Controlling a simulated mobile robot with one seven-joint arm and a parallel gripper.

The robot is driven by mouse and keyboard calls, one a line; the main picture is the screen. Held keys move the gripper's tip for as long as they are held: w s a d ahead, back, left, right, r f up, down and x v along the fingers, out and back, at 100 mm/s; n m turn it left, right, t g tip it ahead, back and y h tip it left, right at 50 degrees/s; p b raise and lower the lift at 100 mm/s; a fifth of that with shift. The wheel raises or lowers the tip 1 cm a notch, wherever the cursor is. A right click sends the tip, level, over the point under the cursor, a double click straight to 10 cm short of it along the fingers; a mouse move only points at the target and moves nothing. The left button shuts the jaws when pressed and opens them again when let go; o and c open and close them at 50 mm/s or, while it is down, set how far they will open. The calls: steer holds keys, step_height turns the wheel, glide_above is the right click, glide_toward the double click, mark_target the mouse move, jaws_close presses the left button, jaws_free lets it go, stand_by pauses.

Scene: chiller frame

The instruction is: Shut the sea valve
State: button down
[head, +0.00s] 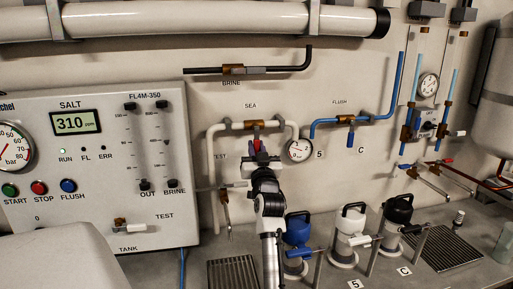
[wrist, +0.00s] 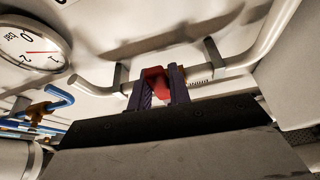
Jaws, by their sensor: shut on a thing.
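The sea valve is a brass body (head: 237,125) in the white pipe under the label SEA in the head view. Its red handle (head: 257,131) points down from the body, across the pipe run. My gripper (head: 262,158) reaches up to it from below and hides the handle's lower part. In the wrist view the red handle (wrist: 155,80) sits between the two purple fingers of my gripper (wrist: 158,88), which are shut on it. The white pipe (wrist: 232,68) runs behind the fingers. The brass body is mostly hidden there.
A round gauge (head: 299,150) is close on the right of the sea valve; it also shows in the wrist view (wrist: 34,42). The flush valve's blue handle (head: 350,140) hangs further right. The control panel (head: 100,165) stands left. Canisters (head: 298,230) stand below right.

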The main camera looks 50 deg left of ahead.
steer(key=shift+s+a, duration=0.2)
steer(key=shift+s, duration=0.05)
steer(key=c, duration=1.3)
jaws_free()
steer(key=shift+s, duration=0.1)
steer(key=b+v, duration=0.4)
steer(key=v, duration=0.9)
steer(key=shift+d+f+b, duration=0.2)
steer(key=shift+d+b, duration=0.15)
